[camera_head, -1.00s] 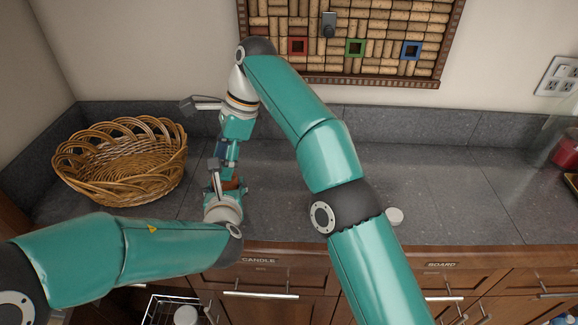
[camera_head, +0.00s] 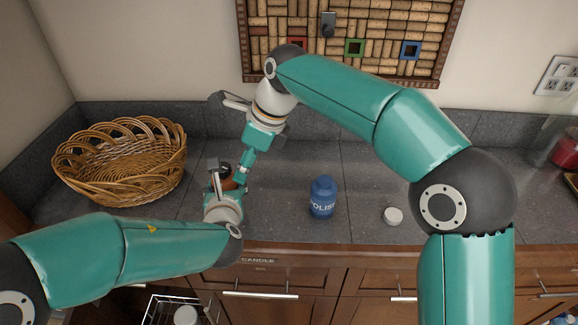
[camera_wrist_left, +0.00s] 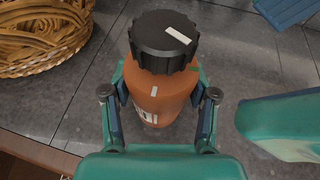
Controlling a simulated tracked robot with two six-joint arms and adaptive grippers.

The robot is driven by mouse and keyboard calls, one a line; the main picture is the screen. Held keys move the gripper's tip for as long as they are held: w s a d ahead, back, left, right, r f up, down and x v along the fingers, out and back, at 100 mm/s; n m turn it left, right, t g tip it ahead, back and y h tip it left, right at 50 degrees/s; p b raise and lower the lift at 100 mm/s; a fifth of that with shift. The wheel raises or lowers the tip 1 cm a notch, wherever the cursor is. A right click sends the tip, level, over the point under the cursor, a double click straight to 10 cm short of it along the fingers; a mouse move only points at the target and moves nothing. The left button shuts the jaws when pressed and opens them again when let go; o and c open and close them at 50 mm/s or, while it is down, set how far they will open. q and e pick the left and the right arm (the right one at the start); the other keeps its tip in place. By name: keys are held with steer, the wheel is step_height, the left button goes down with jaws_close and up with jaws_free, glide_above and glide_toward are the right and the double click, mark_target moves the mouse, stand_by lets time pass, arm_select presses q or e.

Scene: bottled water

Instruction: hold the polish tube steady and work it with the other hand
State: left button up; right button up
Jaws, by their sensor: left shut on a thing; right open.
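A blue bottle (camera_head: 323,203) with POLISH lettering stands upright on the counter, apart from both grippers. My left gripper (camera_head: 224,184) is shut on an orange-brown bottle (camera_head: 228,184), near the counter's front edge. In the left wrist view the orange-brown bottle (camera_wrist_left: 163,92) sits upright between the left fingers (camera_wrist_left: 160,105), with a ribbed black cap (camera_wrist_left: 165,40) on its top. My right gripper (camera_head: 245,165) is open, pointing down just right of that bottle, and appears empty. Its fingertips are small and partly unclear in the head view.
A wicker basket (camera_head: 122,165) stands at the left. A round white lid-like disc (camera_head: 393,216) lies right of the blue bottle. A cork board (camera_head: 350,35) hangs on the back wall. The counter between the basket and left gripper is clear.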

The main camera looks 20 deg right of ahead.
steer(key=s+d+f+y, duration=0.1)
steer(key=s+d, duration=0.1)
steer(key=d, duration=0.6)
steer(key=shift+s, duration=0.3)
